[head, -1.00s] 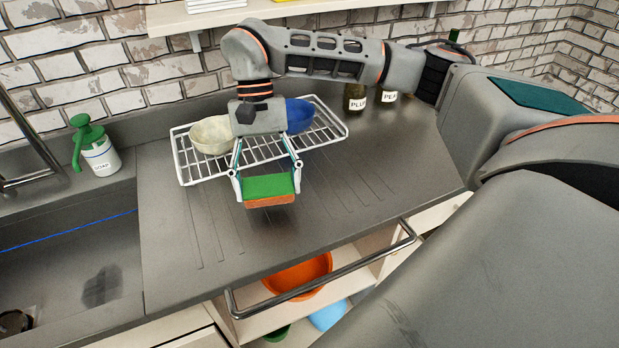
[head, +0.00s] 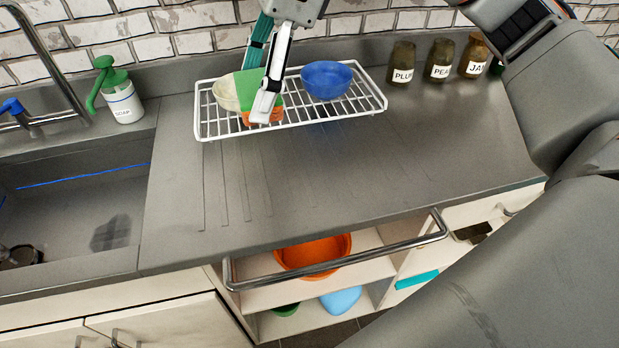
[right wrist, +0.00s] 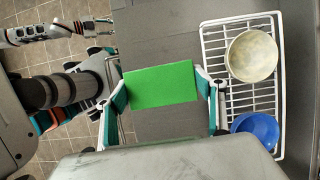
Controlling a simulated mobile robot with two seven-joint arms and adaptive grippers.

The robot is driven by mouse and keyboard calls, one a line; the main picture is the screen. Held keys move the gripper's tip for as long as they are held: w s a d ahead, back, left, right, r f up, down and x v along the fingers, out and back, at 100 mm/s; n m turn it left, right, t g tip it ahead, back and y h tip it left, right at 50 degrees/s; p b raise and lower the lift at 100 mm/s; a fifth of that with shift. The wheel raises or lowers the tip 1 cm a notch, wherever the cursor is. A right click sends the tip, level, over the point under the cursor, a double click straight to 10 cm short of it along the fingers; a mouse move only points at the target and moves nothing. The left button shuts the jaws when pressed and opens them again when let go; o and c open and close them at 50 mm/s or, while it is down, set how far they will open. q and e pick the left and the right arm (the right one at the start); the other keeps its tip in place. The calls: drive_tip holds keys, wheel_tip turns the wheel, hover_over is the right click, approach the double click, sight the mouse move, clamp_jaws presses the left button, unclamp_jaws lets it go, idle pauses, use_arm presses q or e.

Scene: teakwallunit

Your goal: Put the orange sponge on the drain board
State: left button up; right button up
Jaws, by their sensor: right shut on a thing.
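The sponge (head: 244,87), green on one face and orange on the other, is in my right gripper (head: 263,104). In the right wrist view the sponge (right wrist: 160,85) shows its green face, with one finger at each end. My right gripper is shut on it and holds it up in the air. In the head view it overlaps the wire rack and partly hides the pale bowl. The drain board, the grooved part of the grey counter (head: 310,180), lies in front of the rack and is bare.
The white wire rack (head: 350,112) holds a blue bowl (head: 326,80) and a pale bowl (right wrist: 252,56). The soap bottle (head: 122,100) stands by the sink (head: 75,215) at left. Several labelled jars (head: 439,62) stand at back right. A metal rail (head: 340,262) runs along the front.

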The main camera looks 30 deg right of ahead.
sight(250, 92)
drive_tip(key=m, duration=0.1)
drive_tip(key=a+r+m+t, duration=0.1)
drive_tip(key=a+r+m+b, duration=0.1)
drive_tip(key=shift+s+r+m+h, duration=0.2)
drive_tip(key=shift+s+m+h, duration=0.1)
drive_tip(key=shift+m, duration=0.1)
drive_tip(key=shift+a+r+m+t, duration=0.1)
drive_tip(key=shift+r+m+t, duration=0.15)
drive_tip(key=shift+m, duration=0.25)
wheel_tip(250, 92, down, 5)
drive_tip(key=shift+s+b, duration=0.1)
drive_tip(key=shift+b, duration=0.65)
wheel_tip(250, 92, down, 9)
drive_tip(key=shift+f+b, duration=0.2)
drive_tip(key=shift+b, duration=0.75)
drive_tip(key=shift+f, duration=1.1)
wheel_tip(250, 92, down, 3)
drive_tip(key=shift+r+b, duration=0.15)
drive_tip(key=shift+b, duration=0.45)
drive_tip(key=shift+f, duration=0.35)
use_arm(q)
drive_tip(key=shift+w+d+f, duration=0.2)
drive_tip(key=shift+d+f, duration=0.45)
drive_tip(key=shift+f, duration=0.2)
use_arm(e)
drive_tip(key=shift+r, duration=0.15)
